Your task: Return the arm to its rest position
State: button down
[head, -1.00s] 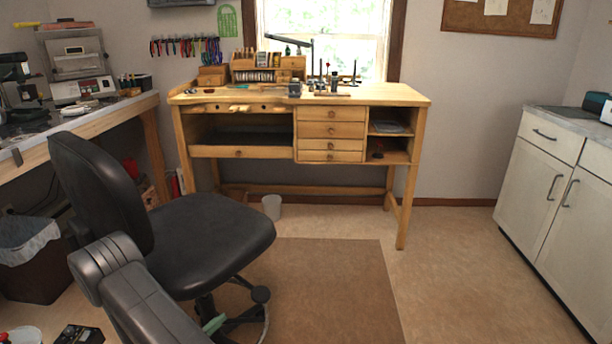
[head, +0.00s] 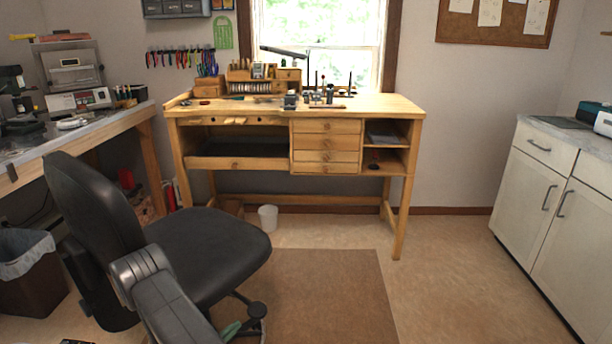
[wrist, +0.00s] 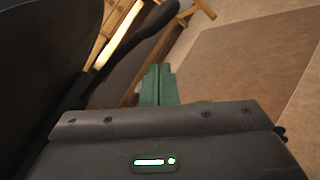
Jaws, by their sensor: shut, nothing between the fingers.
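My gripper (wrist: 157,84) shows in the wrist view as two green fingers lying side by side, closed, with nothing between them. In the head view only a small green part of my gripper (head: 231,329) shows at the bottom, below the chair seat. My grey arm reaches in from the bottom left, in front of the black office chair (head: 215,245). The chair's dark seat or back fills the left of the wrist view (wrist: 35,60), very near my gripper.
A wooden workbench (head: 370,105) with drawers stands at the window. A white cabinet (head: 545,190) is on the right, a side table (head: 75,145) on the left. A lined bin (head: 25,270) and a small white bin (head: 268,217) are on the floor. Floor right of the brown mat (head: 335,290) is clear.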

jog(key=s+a+r+h, duration=0.1)
jog(key=s+a, duration=0.4)
jog(key=s, duration=0.3)
jog(key=shift+m+g, duration=0.4)
